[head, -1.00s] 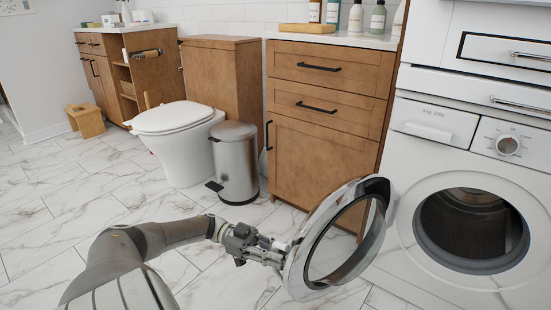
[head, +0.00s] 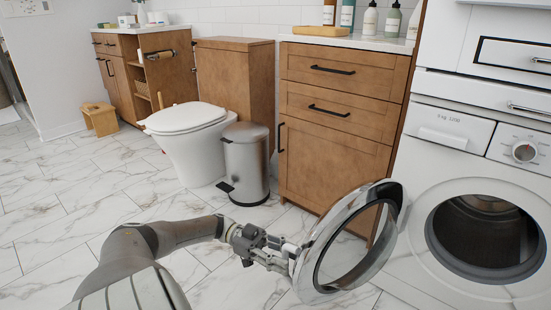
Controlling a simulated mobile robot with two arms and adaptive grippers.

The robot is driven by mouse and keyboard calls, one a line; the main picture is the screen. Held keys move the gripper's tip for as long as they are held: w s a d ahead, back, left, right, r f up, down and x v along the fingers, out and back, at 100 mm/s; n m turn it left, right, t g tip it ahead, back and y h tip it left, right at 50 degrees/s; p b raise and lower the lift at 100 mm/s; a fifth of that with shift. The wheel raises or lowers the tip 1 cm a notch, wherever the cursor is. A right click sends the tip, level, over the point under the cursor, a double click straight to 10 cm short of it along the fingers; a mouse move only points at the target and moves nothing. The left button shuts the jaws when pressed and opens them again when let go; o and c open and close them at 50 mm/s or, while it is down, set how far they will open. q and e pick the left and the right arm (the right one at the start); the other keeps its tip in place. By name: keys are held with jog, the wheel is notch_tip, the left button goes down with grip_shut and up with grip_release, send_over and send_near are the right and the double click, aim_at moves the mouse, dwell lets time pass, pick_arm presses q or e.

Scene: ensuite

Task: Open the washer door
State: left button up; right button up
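The white washer (head: 415,168) stands at the right of the head view, with its dark drum opening (head: 485,238) uncovered. Its round door (head: 318,243), a chrome ring with a clear window, is swung wide open to the left of the opening, hinged at the opening's left side. My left gripper (head: 291,254) is at the door's left, outer rim, touching or very close to it. Its fingertips are small and partly hidden at the rim, so I cannot tell whether they grip it. My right gripper is not in view.
A wooden cabinet (head: 335,135) with black handles stands just behind the open door. A steel pedal bin (head: 246,165) and a white toilet (head: 190,130) stand further left. A small wooden stool (head: 100,118) is at the far left. The marble floor (head: 75,205) at the left is clear.

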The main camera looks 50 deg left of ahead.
pick_arm(q)
jog(key=v, duration=0.7)
jog(key=shift+s+a, duration=0.1)
dwell(0.6)
